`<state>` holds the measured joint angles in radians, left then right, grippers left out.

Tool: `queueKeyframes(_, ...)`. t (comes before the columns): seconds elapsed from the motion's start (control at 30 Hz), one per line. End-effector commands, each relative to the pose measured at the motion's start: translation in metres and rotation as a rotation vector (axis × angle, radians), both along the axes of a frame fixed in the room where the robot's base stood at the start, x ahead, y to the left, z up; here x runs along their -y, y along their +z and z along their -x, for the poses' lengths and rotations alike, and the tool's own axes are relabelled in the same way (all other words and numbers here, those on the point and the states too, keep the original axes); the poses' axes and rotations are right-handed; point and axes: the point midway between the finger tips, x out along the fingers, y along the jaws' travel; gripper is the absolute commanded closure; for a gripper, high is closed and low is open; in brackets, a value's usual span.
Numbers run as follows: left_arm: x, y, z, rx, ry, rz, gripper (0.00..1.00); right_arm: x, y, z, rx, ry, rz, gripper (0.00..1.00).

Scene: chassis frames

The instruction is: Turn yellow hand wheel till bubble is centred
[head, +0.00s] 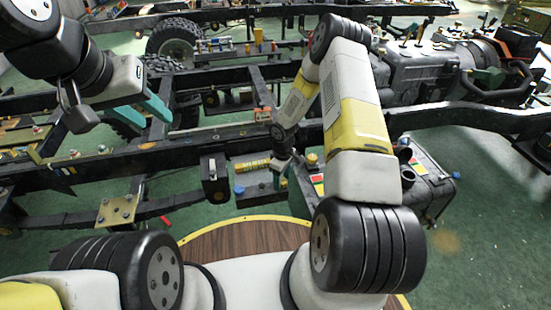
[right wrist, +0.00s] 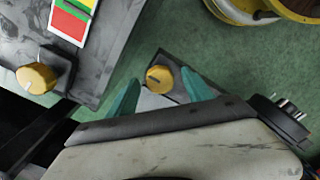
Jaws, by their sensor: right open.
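Two yellow knobs show in the right wrist view, and I cannot tell for sure which is the hand wheel. One yellow knob (right wrist: 158,79) sits on a small grey plate, between the two teal fingertips of my open right gripper (right wrist: 160,77). The other yellow knob (right wrist: 37,78) stands on a dark grey box to the left, and it also shows in the head view (head: 311,159). In the head view my right gripper (head: 284,165) is small and partly hidden by the arm. My left gripper (head: 141,112) is open and empty above the chassis rail. No bubble can be made out.
A coloured label (right wrist: 73,18) in red, yellow and green lies on the grey box (right wrist: 100,55). Dark chassis rails (head: 100,170) cross the scene. A wheel with a tyre (head: 174,45) stands behind. Green floor (head: 480,230) is free at the right.

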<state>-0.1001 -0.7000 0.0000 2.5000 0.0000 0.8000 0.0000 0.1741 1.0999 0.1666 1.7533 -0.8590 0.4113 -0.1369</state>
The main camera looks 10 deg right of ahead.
Motion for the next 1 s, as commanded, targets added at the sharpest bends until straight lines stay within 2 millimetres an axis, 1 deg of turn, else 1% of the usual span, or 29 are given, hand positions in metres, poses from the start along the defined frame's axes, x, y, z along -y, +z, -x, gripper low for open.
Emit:
queueKeyframes(0.03, 0.0000, 0.0000, 0.0000, 0.000, 0.000, 0.000, 0.64, 0.0000, 0.0002, 0.0000, 0.000, 0.000, 0.000, 0.43)
queueKeyframes(0.1, 0.0000, 0.0000, 0.0000, 0.000, 0.000, 0.000, 0.64, 0.0000, 0.0003, 0.0000, 0.000, 0.000, 0.000, 0.56)
queueKeyframes(0.17, 0.0000, 0.0000, 0.0000, 0.000, 0.000, 0.000, 0.64, 0.0000, 0.0003, 0.0000, 0.000, 0.000, 0.000, 0.68)
queueKeyframes(0.2, 0.0000, 0.0000, 0.0000, 0.000, 0.000, 0.000, 0.64, 0.0000, 0.0004, 0.0000, 0.000, 0.000, 0.000, 0.76)
queueKeyframes(0.27, 0.0000, 0.0000, 0.0000, 0.000, 0.000, 0.000, 0.64, 0.0000, 0.0004, 0.0000, 0.000, 0.000, 0.000, 0.88)
queueKeyframes(0.3, 0.0000, 0.0000, 0.0000, 0.000, 0.000, 0.000, 0.64, 0.0000, 0.0004, 0.0000, 0.000, 0.000, 0.000, 0.96)
queueKeyframes(0.33, 0.0000, 0.0000, 0.0000, 0.000, 0.000, 0.000, 0.64, 0.0001, 0.0004, -0.0001, 0.000, 0.000, 0.000, 1.00)
queueKeyframes(0.67, 0.0000, 0.0000, 0.0000, 0.000, 0.000, 0.000, 0.64, -0.0003, 0.0008, -0.0003, 0.001, -0.047, -0.001, 1.00)
queueKeyframes(0.87, 0.0000, 0.0000, 0.0000, 0.000, 0.000, 0.000, 0.64, -0.0002, 0.0010, -0.0004, 0.001, -0.161, 0.001, 1.00)
queueKeyframes(1.0, 0.0000, 0.0000, 0.0000, 0.000, 0.000, 0.000, 0.64, -0.0001, 0.0011, -0.0006, 0.002, -0.279, 0.001, 1.00)
